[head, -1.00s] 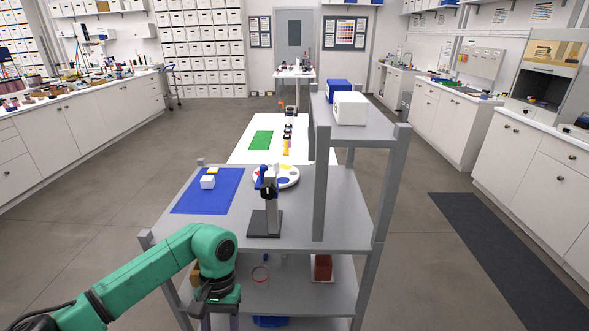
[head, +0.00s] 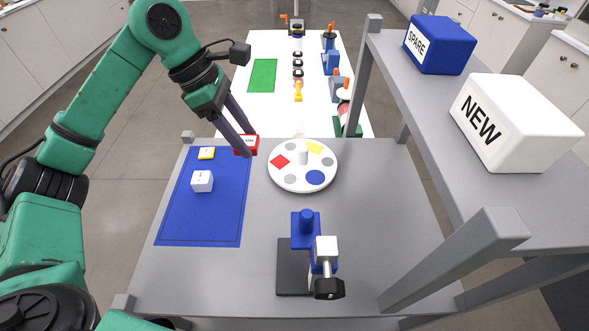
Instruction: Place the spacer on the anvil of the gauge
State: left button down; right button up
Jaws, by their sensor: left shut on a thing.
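My left gripper (head: 243,143) is shut on a small red block (head: 249,144) with a pale label. It holds the block near the far edge of the grey shelf top, between the blue mat and the round white palette. The gauge stands at the near part of the shelf. It has a dark base (head: 291,277), a blue part with a round stub (head: 305,230), a pale block and a black knob (head: 328,289). I cannot tell which part is the anvil. A white cube (head: 202,181) and a yellow piece (head: 207,153) lie on the mat. My right gripper is out of view.
The blue mat (head: 182,225) lies left. The round white palette (head: 303,185) with coloured patches is in the middle. A raised shelf (head: 440,115) on posts at the right carries a blue SPARE box (head: 445,48) and a white NEW box (head: 510,115). Bare shelf surrounds the gauge.

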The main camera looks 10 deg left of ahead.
pick_arm(q)
jog(key=shift+w+a, duration=0.15)
jog(key=shift+w, duration=0.25)
jog(key=p, duration=0.3)
send_over(264, 206)
jog(key=s+a, duration=0.1)
notch_tip(264, 206, down, 8)
jog(key=f, duration=0.4)
jog(key=w+f+p, duration=0.1)
jog(key=f, duration=0.1)
jog(key=shift+a+f, duration=0.35)
jog(key=shift+a, duration=0.05)
jog(key=f, duration=0.2)
jog(key=f+p, duration=0.1)
jog(key=f, duration=0.1)
jog(key=shift+s+d, duration=0.15)
jog(key=shift+d, duration=0.05)
jog(key=shift+a+f, duration=0.1)
jog(key=shift+f, duration=0.05)
jog(key=shift+c, duration=1.2)
grip_release()
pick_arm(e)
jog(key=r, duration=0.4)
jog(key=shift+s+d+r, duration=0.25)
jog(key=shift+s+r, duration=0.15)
